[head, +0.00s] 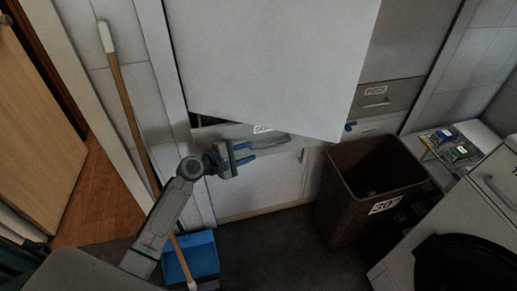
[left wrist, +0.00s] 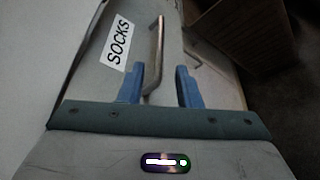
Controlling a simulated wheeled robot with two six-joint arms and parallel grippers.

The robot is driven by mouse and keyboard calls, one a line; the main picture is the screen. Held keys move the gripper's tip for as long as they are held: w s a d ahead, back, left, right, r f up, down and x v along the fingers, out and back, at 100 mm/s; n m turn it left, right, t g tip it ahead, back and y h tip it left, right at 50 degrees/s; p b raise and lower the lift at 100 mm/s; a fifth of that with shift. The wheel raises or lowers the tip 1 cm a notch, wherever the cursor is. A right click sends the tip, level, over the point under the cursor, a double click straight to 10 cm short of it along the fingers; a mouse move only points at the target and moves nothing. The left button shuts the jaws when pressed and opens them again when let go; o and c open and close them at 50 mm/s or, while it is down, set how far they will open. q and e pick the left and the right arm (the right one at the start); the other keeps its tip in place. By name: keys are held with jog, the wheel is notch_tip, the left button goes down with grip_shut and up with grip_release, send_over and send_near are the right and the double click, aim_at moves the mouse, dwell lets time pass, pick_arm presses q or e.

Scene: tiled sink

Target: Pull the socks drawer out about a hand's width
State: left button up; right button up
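The socks drawer (head: 228,131) is a pale front low in the cabinet, partly hidden by a large white panel in the head view. Its SOCKS label (left wrist: 118,42) and metal bar handle (left wrist: 155,55) show clearly in the left wrist view. The handle (head: 272,142) also shows in the head view. My left gripper (head: 254,152) is open at the drawer front. In the left wrist view its blue fingers (left wrist: 160,86) are apart, with the handle's near end between them, close to the left finger. I cannot tell whether they touch. My right gripper is not recognisable.
The large white panel (head: 275,55) overhangs the drawer. A PEGS drawer (head: 385,95) is to the right, with a small blue bit (head: 350,126) below it. A brown bin (head: 345,200) stands right of the drawer. A broom (head: 124,95) and blue dustpan (head: 192,258) are left.

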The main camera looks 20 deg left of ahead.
pick_arm(q)
jog(key=v, duration=0.4)
jog(key=shift+s, duration=0.1)
pick_arm(e)
jog(key=shift+w+a+r, duration=0.1)
jog(key=shift+w+r, duration=0.15)
jog(key=shift+r, duration=0.35)
